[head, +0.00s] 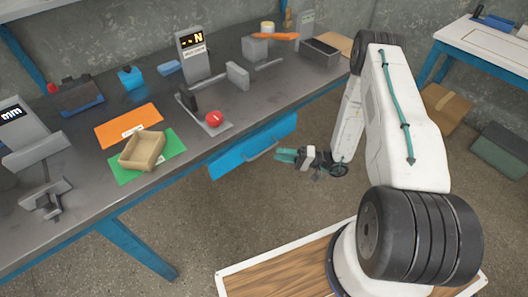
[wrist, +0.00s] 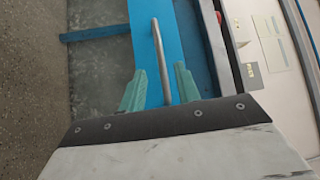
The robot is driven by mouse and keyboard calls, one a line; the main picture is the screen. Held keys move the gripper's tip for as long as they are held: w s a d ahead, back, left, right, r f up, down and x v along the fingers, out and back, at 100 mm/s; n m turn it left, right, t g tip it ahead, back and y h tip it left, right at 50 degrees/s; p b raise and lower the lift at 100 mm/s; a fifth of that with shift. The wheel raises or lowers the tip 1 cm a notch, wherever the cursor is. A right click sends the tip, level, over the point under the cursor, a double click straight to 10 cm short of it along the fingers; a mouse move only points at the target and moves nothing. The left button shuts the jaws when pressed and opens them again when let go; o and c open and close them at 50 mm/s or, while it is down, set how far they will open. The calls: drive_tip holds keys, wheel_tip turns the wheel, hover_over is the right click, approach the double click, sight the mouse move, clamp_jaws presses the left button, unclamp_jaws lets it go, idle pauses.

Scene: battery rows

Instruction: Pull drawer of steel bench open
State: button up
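The steel bench (head: 85,208) has a dark grey top and blue legs. Its blue drawer (head: 224,168) sits under the front edge, with a grey bar handle (head: 262,152) across its front. The drawer front looks close to the bench edge. My gripper (head: 279,156) is level with the drawer, just right of the handle in the head view. In the wrist view, the teal fingers of my gripper (wrist: 160,72) stand apart, with the handle (wrist: 158,50) showing between them against the blue drawer front (wrist: 143,45). I see gaps on both sides of the bar.
On the bench top stand an orange mat (head: 118,122), a green mat (head: 168,160) with a tan tray (head: 143,140), a red button (head: 214,118) and a grey display stand (head: 193,58). The floor before the drawer is clear. A wooden-topped platform (head: 265,270) lies below my arm.

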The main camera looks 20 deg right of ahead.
sight(264, 151)
drive_tip(key=x, duration=0.7)
drive_tip(key=shift+a+r, duration=0.1)
clamp_jaws()
